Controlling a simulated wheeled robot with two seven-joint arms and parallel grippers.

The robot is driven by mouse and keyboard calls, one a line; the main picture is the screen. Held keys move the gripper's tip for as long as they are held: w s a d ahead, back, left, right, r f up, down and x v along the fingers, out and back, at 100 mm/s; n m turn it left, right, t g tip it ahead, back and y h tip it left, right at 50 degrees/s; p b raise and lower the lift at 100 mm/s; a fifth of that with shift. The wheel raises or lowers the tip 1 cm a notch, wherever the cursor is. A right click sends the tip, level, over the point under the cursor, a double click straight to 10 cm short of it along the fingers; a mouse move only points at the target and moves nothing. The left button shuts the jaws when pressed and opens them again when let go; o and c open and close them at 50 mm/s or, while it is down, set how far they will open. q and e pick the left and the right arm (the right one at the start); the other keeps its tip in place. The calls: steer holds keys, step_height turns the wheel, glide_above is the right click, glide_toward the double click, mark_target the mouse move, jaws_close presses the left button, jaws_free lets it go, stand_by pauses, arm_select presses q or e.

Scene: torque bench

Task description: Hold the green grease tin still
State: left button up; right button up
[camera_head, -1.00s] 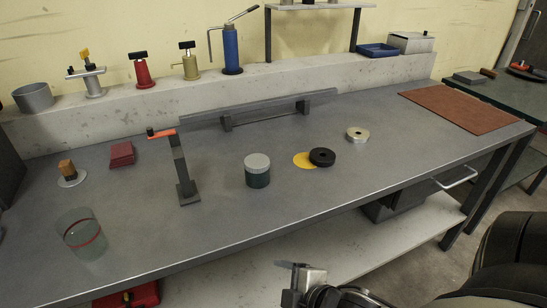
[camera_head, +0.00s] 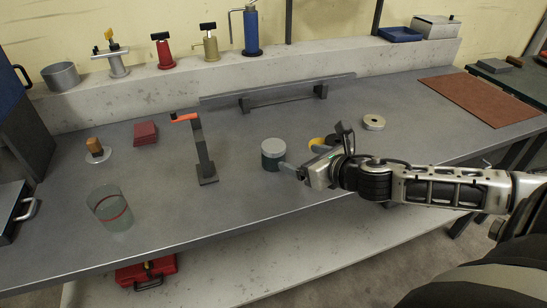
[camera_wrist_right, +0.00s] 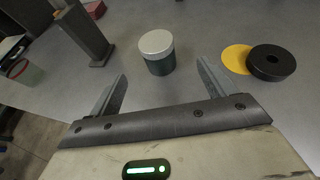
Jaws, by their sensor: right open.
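The green grease tin (camera_head: 273,156) has a grey lid and a dark green body. It stands upright on the grey bench, near the middle of the head view. My right gripper (camera_head: 288,168) is just to the right of the tin in the head view, with its fingers pointing at it. In the right wrist view the tin (camera_wrist_right: 158,57) stands ahead of the two spread fingers (camera_wrist_right: 160,85), roughly centred between them and beyond their tips. The right gripper is open and empty. My left gripper is not in view.
A dark post with an orange handle (camera_head: 201,150) stands left of the tin. A black ring (camera_wrist_right: 271,62) and a yellow disc (camera_wrist_right: 236,58) lie right of it. A glass jar (camera_head: 112,213) stands at the front left. Bare bench lies in front of the tin.

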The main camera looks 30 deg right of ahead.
mark_target(279, 151)
steer(key=x, duration=0.6)
steer(key=p+x, duration=0.1)
steer(key=x, duration=0.5)
steer(key=shift+a+r, duration=0.2)
steer(key=shift+a, duration=0.05)
steer(key=c, duration=1.2)
